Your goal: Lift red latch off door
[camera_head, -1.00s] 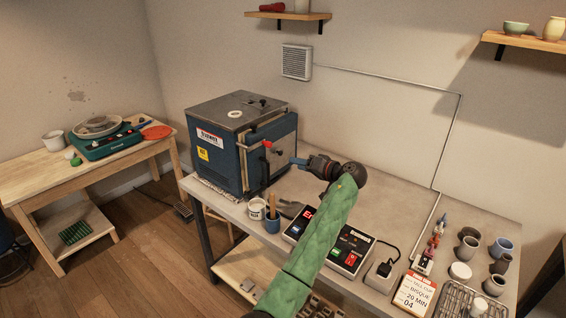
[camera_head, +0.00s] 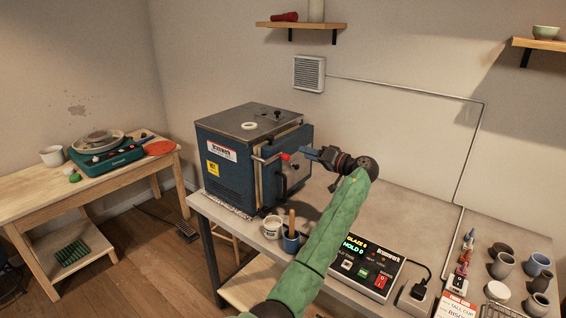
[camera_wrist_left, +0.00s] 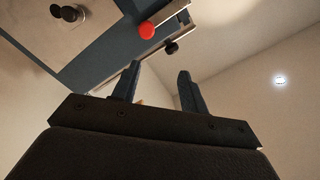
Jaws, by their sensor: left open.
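The blue kiln (camera_head: 228,165) stands on the grey workbench with its door (camera_head: 302,137) on the right side. The red latch knob (camera_head: 286,157) sits at the end of a thin bar at the door's front edge. It also shows as a red round end in the left wrist view (camera_wrist_left: 147,30), beyond my fingertips. My left gripper (camera_head: 308,153) is just right of the red knob, its fingers pointing left. In the wrist view its two fingers (camera_wrist_left: 157,75) are spread with nothing between them. Part of the door is hidden behind my gripper. My right gripper is not in view.
A control box (camera_head: 370,265) sits on the bench right of my left forearm. A white cup (camera_head: 272,227) and a blue tool cup (camera_head: 291,241) stand in front of the kiln. Several pots (camera_head: 503,265) crowd the right end. Bare bench (camera_head: 400,207) lies behind my arm.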

